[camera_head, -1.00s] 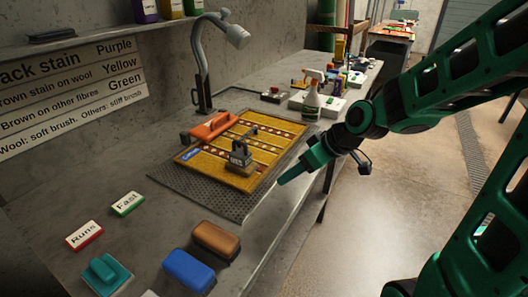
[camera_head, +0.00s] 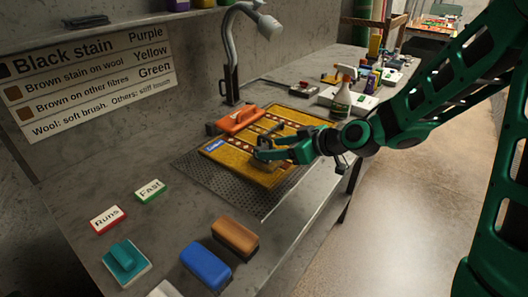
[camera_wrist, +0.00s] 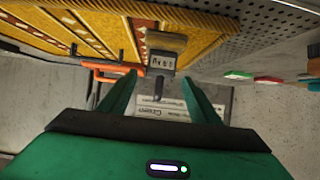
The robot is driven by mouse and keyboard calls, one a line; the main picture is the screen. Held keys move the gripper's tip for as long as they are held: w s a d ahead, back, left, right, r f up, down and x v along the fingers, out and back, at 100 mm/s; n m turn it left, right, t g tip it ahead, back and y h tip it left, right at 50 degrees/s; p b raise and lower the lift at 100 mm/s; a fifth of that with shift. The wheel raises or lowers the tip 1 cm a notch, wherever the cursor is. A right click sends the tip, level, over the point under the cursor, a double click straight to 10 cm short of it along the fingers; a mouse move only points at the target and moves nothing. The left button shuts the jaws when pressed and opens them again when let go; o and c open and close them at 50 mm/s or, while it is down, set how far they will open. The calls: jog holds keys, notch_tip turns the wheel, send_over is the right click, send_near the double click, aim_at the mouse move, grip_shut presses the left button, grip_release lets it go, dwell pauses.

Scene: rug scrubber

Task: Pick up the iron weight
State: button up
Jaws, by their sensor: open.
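The iron weight (camera_head: 266,163) is a small dark block with a handle and a pale label, standing on the yellow patterned rug (camera_head: 228,158). In the head view my gripper (camera_head: 268,150) partly hides it. In the wrist view the weight (camera_wrist: 165,50) is seen just beyond the fingertips, roughly centred between them. My gripper (camera_wrist: 160,78) is open, with its two green fingers spread and nothing visible held between them. I cannot tell whether a finger touches the weight.
An orange-handled tool (camera_head: 238,119) lies at the rug's far left edge. A bent lamp (camera_head: 232,50) stands behind. Brown (camera_head: 235,234) and blue (camera_head: 206,262) brushes sit at the front. A spray bottle (camera_head: 342,95) stands at the back right.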

aim_at(265, 147)
jog(key=shift+f+x, duration=0.2)
jog(key=shift+x, duration=2.2)
jog(key=shift+d, duration=0.15)
jog(key=shift+c, duration=0.3)
jog(key=shift+r, duration=0.1)
grip_shut()
